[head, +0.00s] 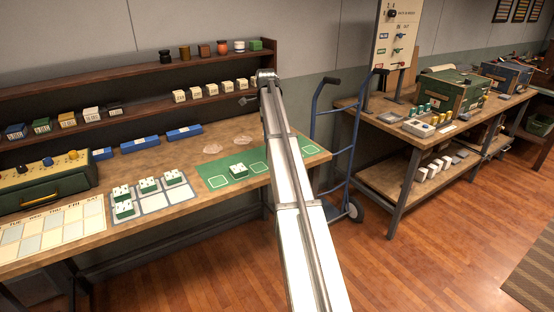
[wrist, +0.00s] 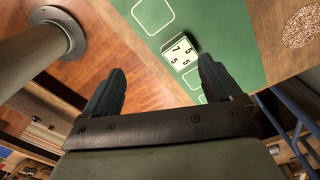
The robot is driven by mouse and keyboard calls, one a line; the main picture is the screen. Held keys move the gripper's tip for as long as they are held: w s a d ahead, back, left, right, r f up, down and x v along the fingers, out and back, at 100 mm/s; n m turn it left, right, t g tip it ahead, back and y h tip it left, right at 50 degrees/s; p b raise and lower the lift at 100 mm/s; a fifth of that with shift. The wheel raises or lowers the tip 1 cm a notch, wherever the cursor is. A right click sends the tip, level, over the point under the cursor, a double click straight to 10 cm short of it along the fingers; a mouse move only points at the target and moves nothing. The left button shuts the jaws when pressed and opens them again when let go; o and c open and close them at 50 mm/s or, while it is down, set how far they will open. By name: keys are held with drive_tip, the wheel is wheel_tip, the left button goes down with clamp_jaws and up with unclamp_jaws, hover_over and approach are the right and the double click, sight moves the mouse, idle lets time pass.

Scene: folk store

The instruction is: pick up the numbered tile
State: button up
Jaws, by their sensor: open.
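A numbered tile (wrist: 181,53), white on top with dark digits and a dark green side, lies on the green mat (wrist: 222,25) in the wrist view. What looks like the same tile (head: 238,170) shows in the head view on the mat (head: 215,181), among white-outlined squares. My gripper (wrist: 160,85) is open and empty. Its two dark fingers are apart, with the tile beyond them and nearer the right fingertip. The tile does not appear to be between the fingers. In the head view my arm crosses the right side of the bench; the fingers cannot be made out.
Several similar tiles (head: 149,184) lie on a grid board (head: 153,201) to the left. Blue boxes (head: 139,144) stand behind, below a shelf (head: 135,71) with small blocks. A blue hand truck (head: 316,122) stands by the bench's right end. Bare wood (head: 200,138) lies behind the mat.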

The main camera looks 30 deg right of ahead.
drive_tip(key=d+n, duration=0.3)
drive_tip(key=n, duration=0.9)
drive_tip(key=d+n, duration=0.2)
drive_tip(key=n, duration=1.1)
drive_tip(key=f+n, duration=0.2)
drive_tip(key=n, duration=0.3)
drive_tip(key=f+n, duration=0.2)
drive_tip(key=n, duration=0.4)
drive_tip(key=f+n, duration=0.3)
drive_tip(key=n, duration=0.3)
drive_tip(key=shift+w, duration=0.35)
drive_tip(key=shift+w+d+f, duration=0.1)
drive_tip(key=shift+w+f, duration=0.05)
drive_tip(key=shift+f, duration=1.45)
drive_tip(key=shift+w+d+f, duration=0.1)
drive_tip(key=shift+f, duration=1.5)
drive_tip(key=c, duration=1.2)
